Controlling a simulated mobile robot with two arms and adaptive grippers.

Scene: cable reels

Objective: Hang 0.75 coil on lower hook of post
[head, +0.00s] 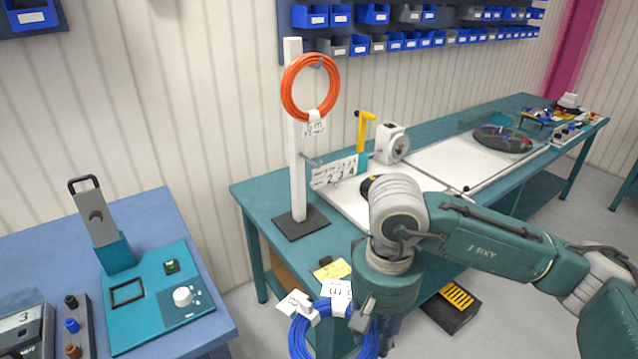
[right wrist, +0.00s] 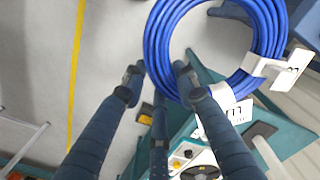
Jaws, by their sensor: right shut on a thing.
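A blue cable coil (head: 298,338) with white tags (head: 337,290) hangs from my right gripper (head: 364,318) at the bottom of the head view; its tag print is not clearly readable. In the right wrist view the fingers (right wrist: 157,78) close on the near edge of the blue coil (right wrist: 158,38). The white post (head: 297,180) stands upright on a dark base plate (head: 301,222) at the bench's near end. An orange coil (head: 290,90) hangs on its upper hook (head: 317,64). The lower hook (head: 311,161) sticks out to the right, bare. The blue coil is below and in front of the post.
A numbered card strip (head: 336,172) stands close to the lower hook. A yellow-handled device (head: 364,130) and a white reel unit (head: 391,143) stand behind it. The bench (head: 262,200) edge lies between the coil and post. A second table (head: 150,212) with a teal device is left.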

